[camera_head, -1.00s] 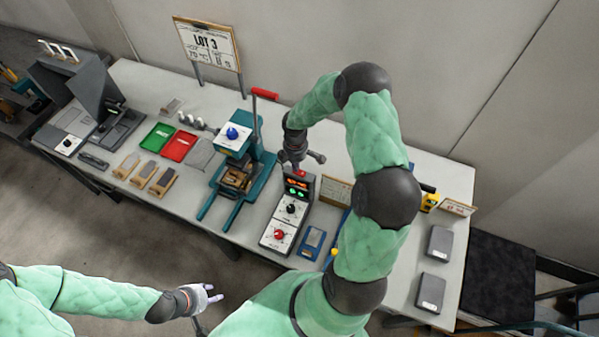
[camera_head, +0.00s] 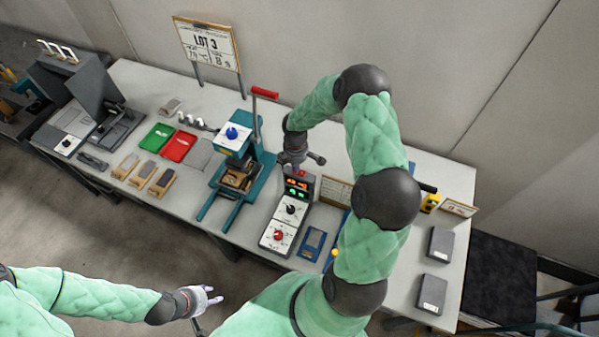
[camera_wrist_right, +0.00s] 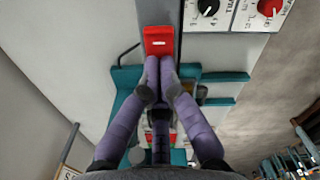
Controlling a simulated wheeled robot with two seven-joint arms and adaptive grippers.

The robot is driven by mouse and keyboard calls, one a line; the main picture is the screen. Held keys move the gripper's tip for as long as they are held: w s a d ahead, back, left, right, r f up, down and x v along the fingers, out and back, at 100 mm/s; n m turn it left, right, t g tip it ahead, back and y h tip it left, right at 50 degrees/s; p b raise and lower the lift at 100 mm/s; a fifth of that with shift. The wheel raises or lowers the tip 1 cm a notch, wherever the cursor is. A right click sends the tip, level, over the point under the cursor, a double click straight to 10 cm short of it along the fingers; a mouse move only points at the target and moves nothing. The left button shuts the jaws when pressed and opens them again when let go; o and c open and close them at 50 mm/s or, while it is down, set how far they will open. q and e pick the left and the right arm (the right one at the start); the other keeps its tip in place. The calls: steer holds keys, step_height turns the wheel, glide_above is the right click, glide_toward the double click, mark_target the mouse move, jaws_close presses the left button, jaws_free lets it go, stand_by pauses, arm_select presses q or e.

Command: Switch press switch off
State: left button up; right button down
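The press (camera_head: 232,180) is a teal frame with a red-handled lever. Right of it stands a control box (camera_head: 268,240) with lit red and green displays and two dials. In the right wrist view, a red switch (camera_wrist_right: 158,42) sits at the end of the box. My right gripper (camera_wrist_right: 160,60) is shut, its fingertips together at the switch's lower edge; whether they touch it I cannot tell. In the head view the right gripper (camera_head: 304,164) is over the box's far end. My left gripper (camera_head: 213,296) is open and empty, in front of the table.
Left on the table (camera_head: 120,85) are a green tray (camera_head: 157,137), a red tray (camera_head: 179,146) and several wooden-handled blocks. Two grey blocks (camera_head: 432,293) lie farther right. My right arm hides part of the tabletop.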

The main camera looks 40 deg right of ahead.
steer(key=shift+r+p, duration=2.2)
steer(key=shift+r, duration=1.3)
